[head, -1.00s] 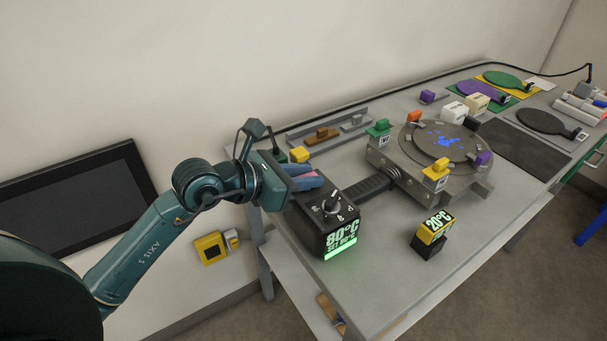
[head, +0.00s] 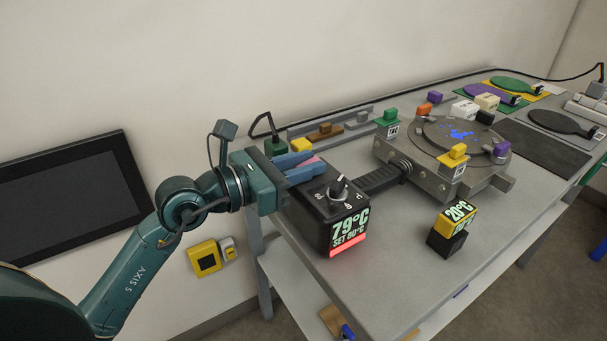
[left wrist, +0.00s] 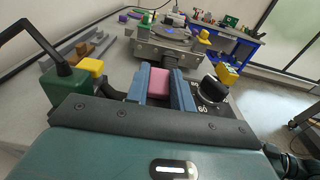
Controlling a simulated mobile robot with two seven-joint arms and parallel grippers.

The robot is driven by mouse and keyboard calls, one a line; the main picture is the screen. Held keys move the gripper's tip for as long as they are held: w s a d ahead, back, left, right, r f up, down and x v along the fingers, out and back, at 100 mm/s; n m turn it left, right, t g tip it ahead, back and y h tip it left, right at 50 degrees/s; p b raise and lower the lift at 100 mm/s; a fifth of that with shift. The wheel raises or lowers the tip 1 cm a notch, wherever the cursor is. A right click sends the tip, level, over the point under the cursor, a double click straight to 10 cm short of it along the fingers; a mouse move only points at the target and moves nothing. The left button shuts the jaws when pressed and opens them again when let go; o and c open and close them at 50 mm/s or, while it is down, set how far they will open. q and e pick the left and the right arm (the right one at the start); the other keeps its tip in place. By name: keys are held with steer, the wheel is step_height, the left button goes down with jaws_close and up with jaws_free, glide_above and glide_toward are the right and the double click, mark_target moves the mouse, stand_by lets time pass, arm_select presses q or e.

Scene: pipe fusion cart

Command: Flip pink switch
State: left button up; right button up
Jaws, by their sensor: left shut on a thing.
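The pink switch (left wrist: 158,83) sits on top of the black heater control box (head: 325,226), beside its round knob (head: 338,189). In the left wrist view it stands between my two blue fingers. My left gripper (head: 304,168) is shut on the switch, which only partly shows in the head view (head: 312,160). The box display (head: 350,228) reads 79°C with SET 80°C, and the bar under it (head: 348,246) glows red. My right gripper is in neither view.
A round heating plate (head: 455,137) with coloured blocks stands to the right, joined to the box by a black handle. A small 20°C display block (head: 450,230) is in front. A yellow block (head: 300,145) and a green block with a black rod (head: 276,146) stand behind my gripper.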

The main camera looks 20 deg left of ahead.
arm_select(q)
steer(key=o, duration=1)
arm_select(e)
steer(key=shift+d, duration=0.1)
arm_select(q)
steer(key=v, duration=1.3)
steer(key=shift+s+b, duration=0.1)
steer(key=shift+b, duration=0.2)
